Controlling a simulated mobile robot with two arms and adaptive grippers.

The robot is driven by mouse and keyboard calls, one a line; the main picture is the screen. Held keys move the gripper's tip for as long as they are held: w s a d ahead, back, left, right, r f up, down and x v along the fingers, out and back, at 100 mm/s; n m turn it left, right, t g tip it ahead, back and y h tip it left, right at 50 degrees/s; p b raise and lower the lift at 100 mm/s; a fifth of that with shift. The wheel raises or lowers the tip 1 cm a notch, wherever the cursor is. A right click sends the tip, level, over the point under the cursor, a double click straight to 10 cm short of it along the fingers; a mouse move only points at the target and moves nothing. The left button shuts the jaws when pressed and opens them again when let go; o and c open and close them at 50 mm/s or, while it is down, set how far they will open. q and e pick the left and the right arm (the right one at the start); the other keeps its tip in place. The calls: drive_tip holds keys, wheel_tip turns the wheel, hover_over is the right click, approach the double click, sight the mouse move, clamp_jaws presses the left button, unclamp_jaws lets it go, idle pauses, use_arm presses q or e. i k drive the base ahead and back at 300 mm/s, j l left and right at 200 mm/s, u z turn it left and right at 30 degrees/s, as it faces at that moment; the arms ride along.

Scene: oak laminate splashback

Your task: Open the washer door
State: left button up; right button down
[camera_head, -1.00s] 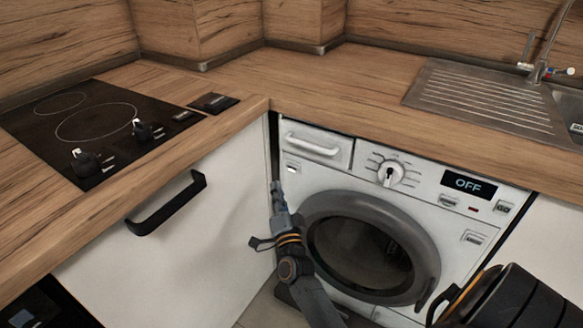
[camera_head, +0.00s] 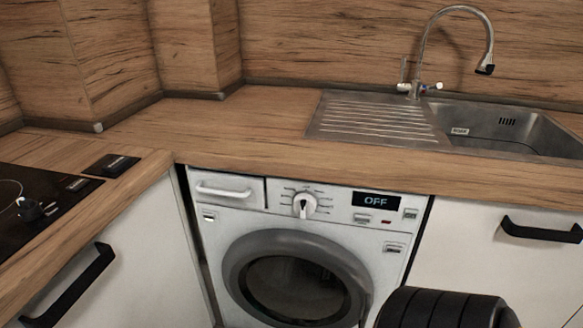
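The washer (camera_head: 340,222) is white and built in under the wooden counter, with its display reading OFF. Its round door (camera_head: 240,262) has a thick grey ring around dark glass and looks shut. The bottom of the door is cut off by the frame. A dark, ribbed part of my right arm covers the area at the door's lower right, where the door's edge meets the washer front. Neither gripper's fingers can be seen.
A wooden counter (camera_head: 225,130) runs above the washer, with a steel sink (camera_head: 500,130) and tap (camera_head: 424,50) at the right. A black hob (camera_head: 60,200) is at the left. White cabinets with black handles (camera_head: 72,290) (camera_head: 540,230) flank the washer.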

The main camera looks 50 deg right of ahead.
sight(275, 298)
drive_tip(key=z, duration=1.65)
drive_tip(key=i, duration=0.05)
